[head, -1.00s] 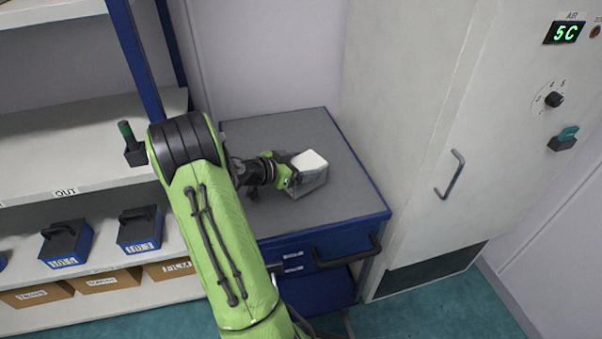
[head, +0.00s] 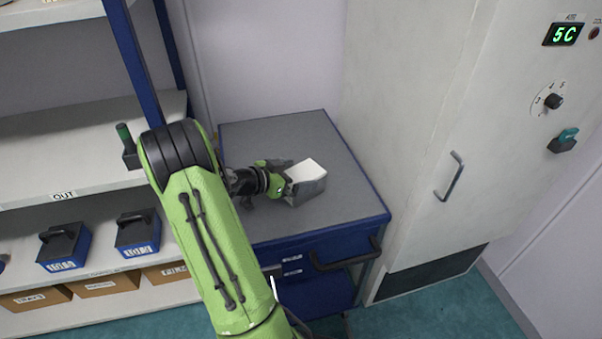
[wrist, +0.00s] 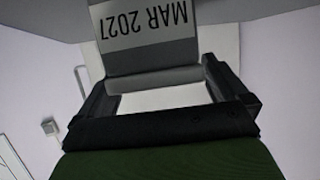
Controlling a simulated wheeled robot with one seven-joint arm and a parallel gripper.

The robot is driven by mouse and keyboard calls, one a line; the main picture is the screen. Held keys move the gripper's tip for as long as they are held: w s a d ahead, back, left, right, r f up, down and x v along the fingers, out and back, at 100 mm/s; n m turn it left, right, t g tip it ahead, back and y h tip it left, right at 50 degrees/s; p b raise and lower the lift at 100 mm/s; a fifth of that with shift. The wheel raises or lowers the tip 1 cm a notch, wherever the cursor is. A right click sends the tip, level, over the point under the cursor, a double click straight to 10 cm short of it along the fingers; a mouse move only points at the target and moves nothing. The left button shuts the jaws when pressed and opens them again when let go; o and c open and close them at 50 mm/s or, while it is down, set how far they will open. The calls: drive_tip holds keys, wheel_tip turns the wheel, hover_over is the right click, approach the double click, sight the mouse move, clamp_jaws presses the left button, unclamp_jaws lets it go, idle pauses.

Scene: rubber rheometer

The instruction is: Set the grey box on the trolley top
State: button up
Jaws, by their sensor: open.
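The grey box (head: 306,184) has a white top and rests on the grey top of the blue trolley (head: 262,136). In the wrist view the box (wrist: 150,62) shows a label reading MAR 2027, upside down. My gripper (head: 283,180) is at the left side of the box, low over the trolley top. In the wrist view my gripper (wrist: 160,88) is open, with its two dark fingers apart on either side of the box's near end. Whether the fingers touch the box I cannot tell.
A tall pale cabinet (head: 405,140) with a handle stands right of the trolley. A shelf rack (head: 70,155) with blue boxes (head: 66,246) and brown cartons (head: 108,283) is on the left. The back and right of the trolley top are clear.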

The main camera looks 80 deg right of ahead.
drive_tip(key=w+a+r+n+t+y, duration=0.2)
drive_tip(key=w+a+r+n+t, duration=0.15)
drive_tip(key=a, duration=0.55)
drive_tip(key=w+a+r+n+t+y+p, duration=0.1)
drive_tip(key=w+a+r+n+t+y, duration=0.15)
drive_tip(key=w+a+n, duration=0.45)
drive_tip(key=w+a+r+n+t+y, duration=0.1)
drive_tip(key=w+a+r+n+t, duration=0.2)
drive_tip(key=a, duration=0.8)
drive_tip(key=s+a+r+n+t+y, duration=0.2)
drive_tip(key=s+a+n+y, duration=0.15)
drive_tip(key=a+n, duration=0.4)
drive_tip(key=s+a+r+n+t+y, duration=0.25)
drive_tip(key=s+a+n, duration=0.2)
drive_tip(key=a, duration=0.55)
wheel_tip(320, 180, up, 8)
drive_tip(key=w+p, duration=0.1)
drive_tip(key=p, duration=0.8)
drive_tip(key=shift+d+r+h, duration=0.25)
drive_tip(key=shift+h, duration=0.1)
drive_tip(key=shift+w, duration=0.1)
